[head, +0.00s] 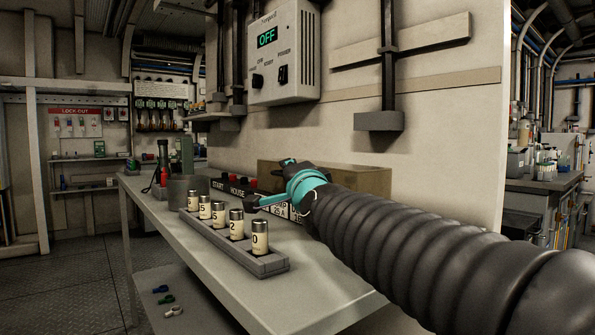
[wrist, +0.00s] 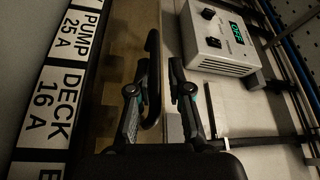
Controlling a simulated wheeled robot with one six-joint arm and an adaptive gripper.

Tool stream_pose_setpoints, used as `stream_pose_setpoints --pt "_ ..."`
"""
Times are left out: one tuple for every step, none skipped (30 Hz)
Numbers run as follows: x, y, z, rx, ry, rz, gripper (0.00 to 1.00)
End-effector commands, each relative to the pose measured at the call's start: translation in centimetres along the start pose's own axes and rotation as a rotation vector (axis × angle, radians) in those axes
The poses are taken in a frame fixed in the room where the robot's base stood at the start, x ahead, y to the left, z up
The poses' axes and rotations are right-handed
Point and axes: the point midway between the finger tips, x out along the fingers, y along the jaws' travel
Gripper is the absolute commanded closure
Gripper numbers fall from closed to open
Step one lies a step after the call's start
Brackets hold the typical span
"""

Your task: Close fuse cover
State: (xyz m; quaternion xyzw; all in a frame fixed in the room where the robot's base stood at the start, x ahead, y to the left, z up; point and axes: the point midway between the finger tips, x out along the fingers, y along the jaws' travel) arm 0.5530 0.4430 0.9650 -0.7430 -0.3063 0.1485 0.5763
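The fuse box's label row reads START and HOUSE in the head view (head: 238,187); PUMP 25 A and DECK 16 A show in the wrist view (wrist: 55,95). Behind it stands a tan upright panel (head: 365,180), perhaps the raised fuse cover; it also shows in the wrist view (wrist: 125,30). A dark bar with curved ends (wrist: 152,45), like a handle, runs along the panel's edge. My gripper (wrist: 155,77) is open, its fingers on either side of the bar; contact cannot be told. In the head view my gripper (head: 268,183) hides part of the box.
A grey rack (head: 225,250) with several numbered fuses stands on the bench in front. A grey cup (head: 188,190) stands at the left. A control box reading OFF (head: 284,55) and conduits are on the wall above. The bench's front right is clear.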

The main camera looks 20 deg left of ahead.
Motion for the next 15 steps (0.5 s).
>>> stream_pose_setpoints --pt "-0.01 -0.07 0.05 0.0 -0.001 -0.001 0.79" --pt "-0.02 -0.11 0.1 0.0 -0.001 -0.002 0.79" --pt "-0.03 -0.17 0.17 0.0 -0.002 -0.003 0.79" --pt "-0.03 -0.2 0.22 0.0 -0.003 -0.003 0.79" --pt "-0.04 -0.24 0.26 0.001 -0.003 -0.004 0.79" --pt "-0.04 -0.28 0.3 0.001 -0.004 -0.004 0.79" --pt "-0.05 -0.3 0.32 0.001 -0.004 -0.005 0.79" --pt "-0.05 -0.33 0.35 0.001 -0.005 -0.005 0.79" --pt "-0.05 -0.36 0.37 0.001 -0.005 -0.005 0.79" --pt "-0.06 -0.38 0.38 0.001 -0.005 -0.006 0.79" --pt "-0.06 -0.39 0.39 0.001 -0.005 -0.006 0.79" --pt "-0.07 -0.41 0.39 0.001 -0.006 -0.006 0.79" --pt "-0.07 -0.41 0.39 0.001 -0.006 -0.006 0.79" --pt "-0.07 -0.42 0.38 0.001 -0.005 -0.006 0.79" --pt "-0.07 -0.43 0.36 0.001 -0.005 -0.006 0.79"
